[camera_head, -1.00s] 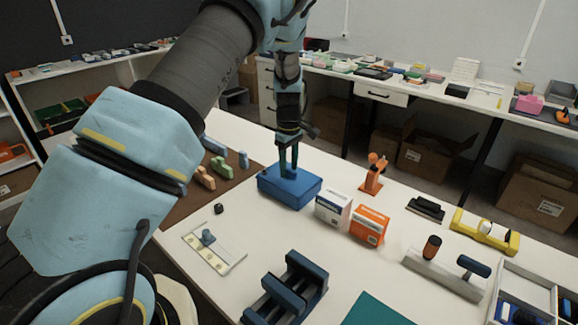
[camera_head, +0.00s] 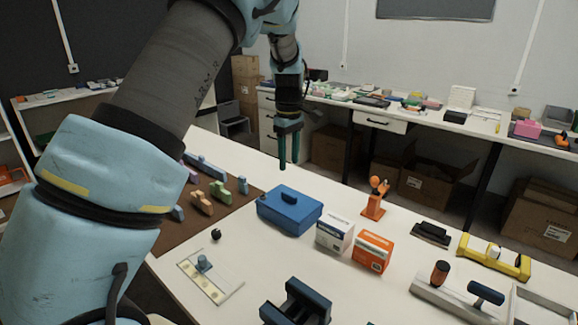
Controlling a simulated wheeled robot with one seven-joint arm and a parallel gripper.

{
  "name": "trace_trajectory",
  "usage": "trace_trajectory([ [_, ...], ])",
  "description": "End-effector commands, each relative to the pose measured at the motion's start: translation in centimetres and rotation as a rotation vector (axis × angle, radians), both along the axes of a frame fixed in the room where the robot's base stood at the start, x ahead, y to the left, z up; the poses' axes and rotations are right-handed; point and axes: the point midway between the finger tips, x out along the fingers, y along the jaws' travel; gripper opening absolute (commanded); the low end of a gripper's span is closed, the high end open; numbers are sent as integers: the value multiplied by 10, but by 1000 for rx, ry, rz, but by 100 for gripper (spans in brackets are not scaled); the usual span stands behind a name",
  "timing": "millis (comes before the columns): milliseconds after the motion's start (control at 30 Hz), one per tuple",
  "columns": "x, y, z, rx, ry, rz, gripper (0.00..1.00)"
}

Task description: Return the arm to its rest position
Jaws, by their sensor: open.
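My gripper (camera_head: 289,165) points down with two dark teal fingers, empty, in the air above and behind the blue box. My light blue arm crosses the left side of the view. The blue box (camera_head: 283,214) stands on the white table (camera_head: 250,262) with its lid on and a dark blue handle on top. The fingertips are apart from the handle. From this angle the gap between the fingers looks narrow.
A white carton (camera_head: 335,232) and an orange carton (camera_head: 371,252) stand right of the blue box. An orange figure (camera_head: 375,200) stands behind them. A brown mat (camera_head: 228,207) with several blocks lies left. A dark blue rack (camera_head: 297,304) stands in front.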

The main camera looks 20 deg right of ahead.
Motion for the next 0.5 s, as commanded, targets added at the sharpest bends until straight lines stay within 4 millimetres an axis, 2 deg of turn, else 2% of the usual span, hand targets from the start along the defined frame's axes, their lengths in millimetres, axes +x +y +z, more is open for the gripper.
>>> trace_trajectory([
  [267,0,0,0,0,0,0,51],
  [333,1,5,1,-1,0,-1,51],
  [433,6,32,5,-9,-1,-14,51],
  [467,7,45,6,-13,-1,-22,51],
  [500,8,67,9,-19,-3,-37,51],
])
